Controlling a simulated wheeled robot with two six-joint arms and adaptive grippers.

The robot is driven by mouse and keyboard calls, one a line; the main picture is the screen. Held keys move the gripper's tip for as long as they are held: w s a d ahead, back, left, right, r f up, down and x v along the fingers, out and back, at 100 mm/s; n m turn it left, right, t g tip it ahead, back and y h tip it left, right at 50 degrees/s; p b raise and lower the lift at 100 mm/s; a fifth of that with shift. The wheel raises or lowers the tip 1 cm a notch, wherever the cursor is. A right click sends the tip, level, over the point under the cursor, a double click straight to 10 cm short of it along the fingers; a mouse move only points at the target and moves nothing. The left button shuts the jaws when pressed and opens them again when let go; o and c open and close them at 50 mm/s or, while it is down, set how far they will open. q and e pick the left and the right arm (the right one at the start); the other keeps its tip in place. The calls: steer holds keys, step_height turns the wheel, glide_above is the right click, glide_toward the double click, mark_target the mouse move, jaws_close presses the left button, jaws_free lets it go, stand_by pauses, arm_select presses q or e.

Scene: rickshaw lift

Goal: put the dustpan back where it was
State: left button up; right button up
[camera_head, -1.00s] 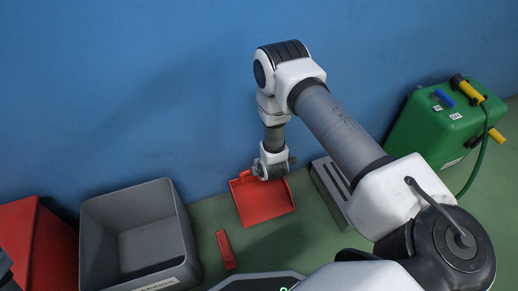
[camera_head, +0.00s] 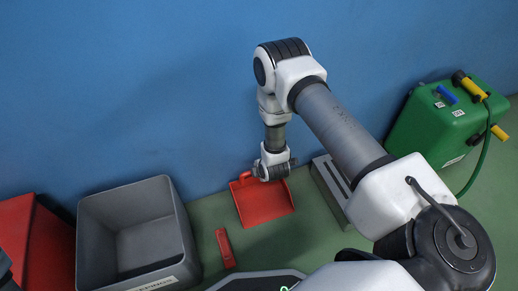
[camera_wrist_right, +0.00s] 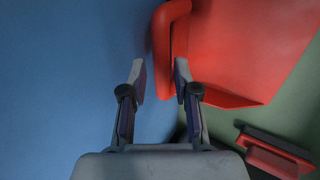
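The red dustpan (camera_head: 265,205) is by the foot of the blue wall, below my right gripper (camera_head: 272,178). Its pan (camera_wrist_right: 245,45) fills the upper right of the right wrist view. Its looped handle (camera_wrist_right: 163,35) reaches to the space between and beyond my right fingertips (camera_wrist_right: 160,82). The fingers stand apart, and the right one overlaps the dustpan's edge in the picture. I cannot tell whether they touch it. My left gripper is not clearly in view.
A grey bin (camera_head: 90,240) stands at left beside a red box (camera_head: 35,240). A small red brush (camera_head: 225,248) lies on the floor; it also shows in the right wrist view (camera_wrist_right: 275,158). A grey slotted block (camera_head: 330,190) is right of the dustpan. A green canister (camera_head: 430,125) stands at right.

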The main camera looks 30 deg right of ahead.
steer(key=p+v, duration=0.4)
steer(key=v, duration=0.6)
steer(key=s+a+r+m+g, duration=0.1)
steer(key=s+a+m+g, duration=0.2)
steer(key=s+m, duration=0.4)
steer(key=s+a+r+m+g+y, duration=0.1)
steer(key=s+a+m+g, duration=0.2)
steer(key=s+m, duration=0.5)
steer(key=s+a, duration=0.1)
steer(key=s, duration=0.5)
steer(key=shift+s+m+g+y, duration=0.3)
steer(key=shift+s, duration=0.1)
steer(key=shift+r, duration=0.1)
step_height(320, 180, up, 40)
steer(key=p, duration=4)
